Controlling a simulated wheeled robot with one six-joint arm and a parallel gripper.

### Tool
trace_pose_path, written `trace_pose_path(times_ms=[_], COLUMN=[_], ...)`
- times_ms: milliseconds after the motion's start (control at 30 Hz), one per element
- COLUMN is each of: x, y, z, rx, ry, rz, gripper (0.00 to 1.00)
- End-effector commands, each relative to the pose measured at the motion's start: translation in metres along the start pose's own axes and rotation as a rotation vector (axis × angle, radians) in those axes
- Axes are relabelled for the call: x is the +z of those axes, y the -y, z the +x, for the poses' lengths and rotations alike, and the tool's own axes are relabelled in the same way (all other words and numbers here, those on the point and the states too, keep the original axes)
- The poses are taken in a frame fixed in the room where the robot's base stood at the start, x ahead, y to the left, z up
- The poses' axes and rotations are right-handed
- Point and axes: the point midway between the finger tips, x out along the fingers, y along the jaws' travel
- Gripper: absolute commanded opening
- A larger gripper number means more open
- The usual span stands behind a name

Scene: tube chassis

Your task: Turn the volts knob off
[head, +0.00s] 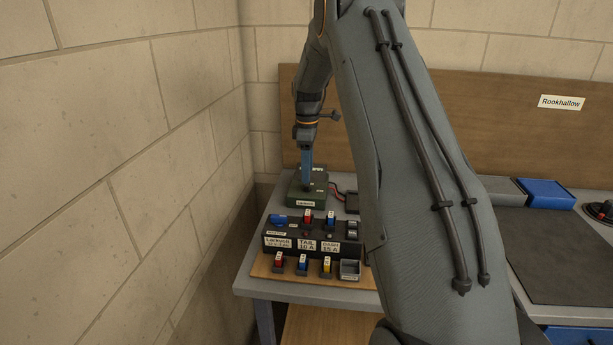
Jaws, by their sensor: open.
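I cannot pick out a volts knob for certain. A green box (318,198) stands at the back of the bench with a small label on its front that is too small to read. My gripper (307,184) points down over the top of this box, its blue fingers open. The fingers cover part of the box top, so any knob there is hidden. I cannot tell whether the fingertips touch it.
A black fuse panel (285,244) with labels, colored fuses and a blue switch (278,219) stands in front of the green box. Several spare fuses and a grey tray (350,270) lie on the wooden board (300,278). Stone walls close in left; a wooden backboard (460,110) stands behind.

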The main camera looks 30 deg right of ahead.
Motion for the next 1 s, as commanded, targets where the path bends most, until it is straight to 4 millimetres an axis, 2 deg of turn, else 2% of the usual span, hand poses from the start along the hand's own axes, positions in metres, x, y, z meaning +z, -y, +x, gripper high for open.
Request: trace_pose_path(times_ms=[100,300,633,867,1000], x=[0.001,-0.001,-0.003,-0.003,-0.003], y=[0.001,0.001,0.001,0.001,0.001], z=[0.017,0.036,0.041,0.04,0.04], rx=[-0.002,0.001,0.001,0.001,0.001], ry=[0.001,0.0,0.0,0.0,0.0], rz=[0.001,-0.001,-0.004,-0.004,-0.001], gripper=[0.53,0.53,0.53,0.14,0.12])
